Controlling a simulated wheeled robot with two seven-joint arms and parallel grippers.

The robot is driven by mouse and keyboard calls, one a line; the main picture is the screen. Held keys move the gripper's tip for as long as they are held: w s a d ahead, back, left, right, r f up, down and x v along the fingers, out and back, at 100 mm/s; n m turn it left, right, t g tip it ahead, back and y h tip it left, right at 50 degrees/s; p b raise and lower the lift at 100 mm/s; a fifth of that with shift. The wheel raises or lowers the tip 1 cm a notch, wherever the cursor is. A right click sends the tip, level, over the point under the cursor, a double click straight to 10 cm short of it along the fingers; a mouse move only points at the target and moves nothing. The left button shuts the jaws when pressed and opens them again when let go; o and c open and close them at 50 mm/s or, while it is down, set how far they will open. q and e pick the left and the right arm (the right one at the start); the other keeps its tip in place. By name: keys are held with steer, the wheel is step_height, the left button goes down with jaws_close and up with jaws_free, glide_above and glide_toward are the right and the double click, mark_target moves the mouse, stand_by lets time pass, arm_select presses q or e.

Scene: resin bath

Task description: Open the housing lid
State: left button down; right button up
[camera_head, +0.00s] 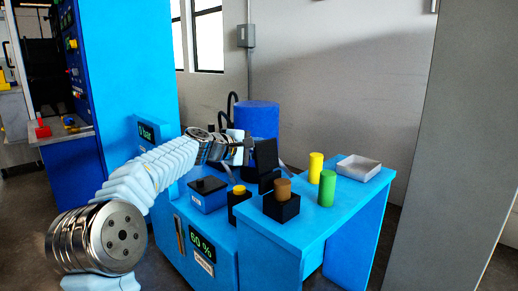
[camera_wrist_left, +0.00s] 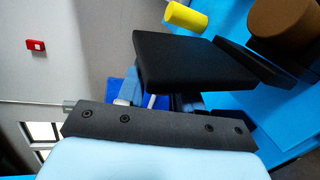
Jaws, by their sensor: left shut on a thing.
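The housing lid, a flat black plate (camera_head: 266,154), stands nearly upright above the bench in the head view. In the left wrist view the lid (camera_wrist_left: 190,62) fills the middle, close to the gripper. My left gripper (camera_head: 248,150) is beside the lid's left side and shut on it. The exact grip point is hidden. A dark housing part (camera_head: 268,181) shows below the lid; its inside cannot be seen. My right gripper is in neither view.
A brown cylinder (camera_head: 283,189) sits in a black holder (camera_head: 281,209) in front of the lid. Yellow (camera_head: 316,163) and green (camera_head: 327,188) cylinders and a white tray (camera_head: 358,168) stand right. A black-lidded blue box (camera_head: 207,197) and yellow-topped block (camera_head: 239,207) are left.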

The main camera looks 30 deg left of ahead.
arm_select(q)
steer(key=c, duration=0.8)
jaws_free()
steer(key=shift+b+v, duration=1.25)
steer(key=shift+v, duration=5.65)
steer(key=shift+f, duration=0.1)
